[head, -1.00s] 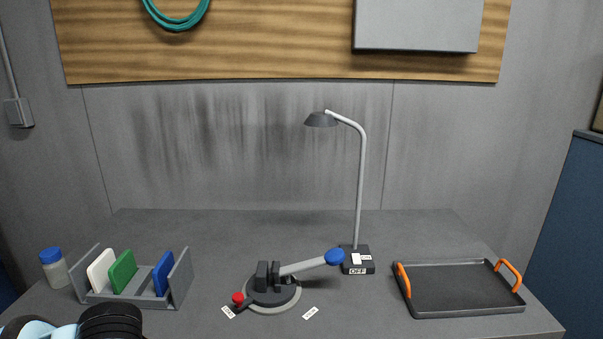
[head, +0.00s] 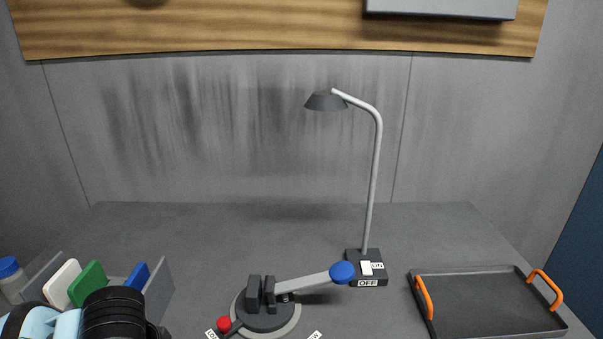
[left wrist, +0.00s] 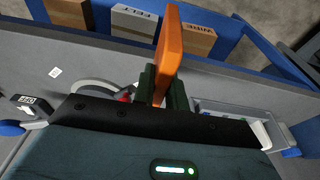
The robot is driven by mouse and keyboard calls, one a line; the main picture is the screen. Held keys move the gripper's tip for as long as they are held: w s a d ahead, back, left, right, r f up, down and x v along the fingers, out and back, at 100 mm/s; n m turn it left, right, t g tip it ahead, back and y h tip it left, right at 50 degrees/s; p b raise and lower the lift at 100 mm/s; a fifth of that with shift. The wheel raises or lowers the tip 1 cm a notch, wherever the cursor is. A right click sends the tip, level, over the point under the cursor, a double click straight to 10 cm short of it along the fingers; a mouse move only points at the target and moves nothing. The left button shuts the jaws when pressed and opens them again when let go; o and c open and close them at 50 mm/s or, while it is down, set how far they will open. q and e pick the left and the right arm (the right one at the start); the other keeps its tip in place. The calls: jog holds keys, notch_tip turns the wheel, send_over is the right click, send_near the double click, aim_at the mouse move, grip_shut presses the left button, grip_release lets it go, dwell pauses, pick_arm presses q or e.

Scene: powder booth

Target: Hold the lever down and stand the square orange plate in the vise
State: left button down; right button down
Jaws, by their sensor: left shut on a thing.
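The square orange plate (left wrist: 168,55) stands up between the fingers of my left gripper (left wrist: 163,92) in the left wrist view, seen nearly edge-on. My left gripper is shut on it. In the head view only my left arm shows at the lower left; the fingertips and plate are hidden there. The vise (head: 266,309) sits on the bench at front centre, with two dark upright jaws close together and a small gap between them. Its lever (head: 304,284) slants up to the right and ends in a blue knob (head: 342,272). My right gripper is not in view.
A grey rack (head: 160,292) with white, green and blue plates stands at left, partly behind my arm. A desk lamp (head: 372,190) stands behind the lever's knob. A dark tray (head: 490,300) with orange handles lies at right. The bench behind the vise is clear.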

pick_arm(q)
jog(key=shift+s+r, duration=0.1)
jog(key=shift+s, duration=0.15)
jog(key=shift+w, duration=0.1)
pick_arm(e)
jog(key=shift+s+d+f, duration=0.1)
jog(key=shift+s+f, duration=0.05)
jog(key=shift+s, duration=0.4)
pick_arm(q)
jog(key=shift+w, duration=0.15)
jog(key=shift+w, duration=0.2)
jog(key=w+d+r+n, duration=0.1)
jog(key=w+r, duration=0.2)
jog(key=w, duration=0.6)
jog(key=w+d+r+n, duration=0.1)
jog(key=w+r+n, duration=0.15)
jog(key=w, duration=0.75)
jog(key=w+d+r+m, duration=0.2)
jog(key=d+r+m, duration=0.1)
jog(key=d+r, duration=0.5)
jog(key=d, duration=0.3)
jog(key=shift+w+r, duration=0.15)
jog(key=shift+w, duration=0.2)
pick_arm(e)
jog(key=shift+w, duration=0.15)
pick_arm(q)
jog(key=shift+m, duration=0.25)
